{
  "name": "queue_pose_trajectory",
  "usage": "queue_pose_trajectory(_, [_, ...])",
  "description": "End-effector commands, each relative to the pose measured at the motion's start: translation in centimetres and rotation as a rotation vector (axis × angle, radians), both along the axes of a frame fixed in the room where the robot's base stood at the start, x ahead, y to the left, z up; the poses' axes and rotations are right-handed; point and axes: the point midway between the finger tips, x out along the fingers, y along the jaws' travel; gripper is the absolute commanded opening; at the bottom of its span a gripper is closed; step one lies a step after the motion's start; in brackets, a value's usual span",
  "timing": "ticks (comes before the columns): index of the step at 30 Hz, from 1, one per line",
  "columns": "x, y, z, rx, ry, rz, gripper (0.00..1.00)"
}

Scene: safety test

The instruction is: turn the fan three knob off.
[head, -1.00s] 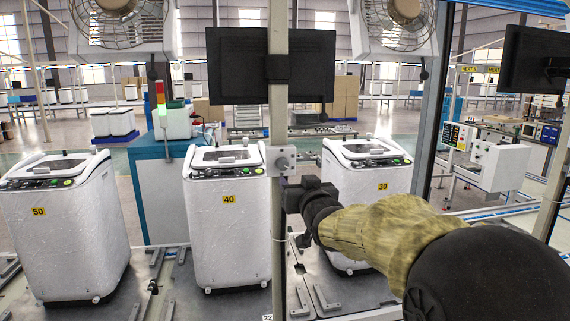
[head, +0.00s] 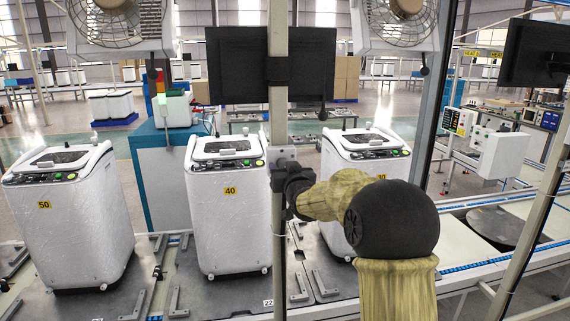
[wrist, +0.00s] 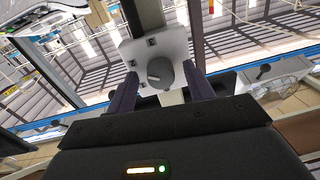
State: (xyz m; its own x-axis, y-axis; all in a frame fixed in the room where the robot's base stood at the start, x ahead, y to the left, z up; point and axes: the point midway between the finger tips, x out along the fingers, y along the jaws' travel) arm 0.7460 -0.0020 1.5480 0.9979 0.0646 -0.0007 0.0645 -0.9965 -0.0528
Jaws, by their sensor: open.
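A round grey knob (wrist: 160,73) sits on a white square plate (wrist: 174,48) fixed to a post, seen in the wrist view. No label naming the fan is readable. My gripper (wrist: 159,72) is open, with one dark finger on each side of the knob. Small gaps seem to show between fingers and knob; I cannot tell whether either touches. In the head view, my gripper (head: 288,178) is at the pale post (head: 278,120), and it hides the knob and most of the plate (head: 283,153).
Two caged fans (head: 112,18) and (head: 402,20) hang above. A black monitor (head: 235,65) is mounted behind the post. White washing machines (head: 225,215) stand behind, one partly hidden by my arm. A second post (head: 535,200) stands at right.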

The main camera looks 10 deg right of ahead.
Motion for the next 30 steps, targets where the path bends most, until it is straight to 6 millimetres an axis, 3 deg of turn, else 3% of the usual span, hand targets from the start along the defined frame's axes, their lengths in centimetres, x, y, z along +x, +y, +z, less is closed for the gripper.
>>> queue_pose_trajectory(8, [0.07, 0.01, -0.02, 0.000, 0.000, 0.000, 0.51])
queue_pose_trajectory(12, [0.06, 0.01, -0.02, 0.000, 0.000, 0.000, 0.23])
queue_pose_trajectory(15, [0.06, 0.01, -0.02, 0.000, 0.000, 0.000, 0.08])
queue_pose_trajectory(30, [0.02, 0.10, -0.34, -0.094, -0.002, 0.001, 0.08])
